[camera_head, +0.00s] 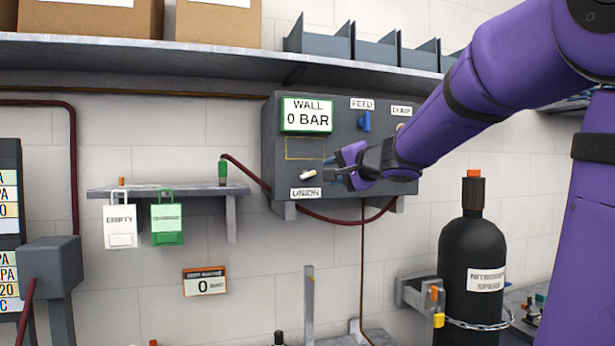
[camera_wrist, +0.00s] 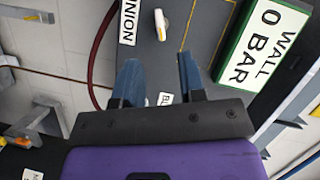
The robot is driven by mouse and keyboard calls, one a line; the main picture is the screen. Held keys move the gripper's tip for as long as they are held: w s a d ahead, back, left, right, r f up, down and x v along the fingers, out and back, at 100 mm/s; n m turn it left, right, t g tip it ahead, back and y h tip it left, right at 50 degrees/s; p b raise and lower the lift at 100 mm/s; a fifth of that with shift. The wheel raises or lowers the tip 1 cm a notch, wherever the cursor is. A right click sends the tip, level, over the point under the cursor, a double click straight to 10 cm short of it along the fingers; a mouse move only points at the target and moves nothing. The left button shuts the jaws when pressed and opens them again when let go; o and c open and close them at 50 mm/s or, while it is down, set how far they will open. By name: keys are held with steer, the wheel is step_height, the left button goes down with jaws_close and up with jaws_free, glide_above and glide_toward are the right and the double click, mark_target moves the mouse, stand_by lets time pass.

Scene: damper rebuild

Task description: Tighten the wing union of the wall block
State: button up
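The wall block (camera_head: 277,160) is a dark grey box on the wall, with a display (camera_head: 306,115) reading "WALL 0 BAR". Its wing union (camera_head: 308,175) is a small pale wing with an orange part, just above the "UNION" label (camera_head: 306,193). In the wrist view the wing (camera_wrist: 161,24) lies beyond the fingertips, roughly in line with the gap between them. My gripper (camera_head: 338,167) is in front of the block, just right of the wing. In the wrist view its two blue fingers (camera_wrist: 158,62) are apart with nothing gripped. The wing appears clear of both fingers.
A blue FEED handle (camera_head: 364,121) is on the block's upper right. A dark red hose (camera_head: 250,174) runs to the block. A small shelf (camera_head: 150,190) with white and green tags is left. A black cylinder (camera_head: 470,260) stands below right. A long shelf (camera_head: 200,56) runs above.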

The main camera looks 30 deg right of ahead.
mark_target(309, 175)
steer(key=w, duration=0.3)
steer(key=w+f, duration=0.1)
steer(key=w, duration=0.2)
steer(key=w+a, duration=0.1)
steer(key=w, duration=0.2)
steer(key=shift+w+f, duration=0.2)
steer(key=shift+c, duration=0.4)
jaws_close()
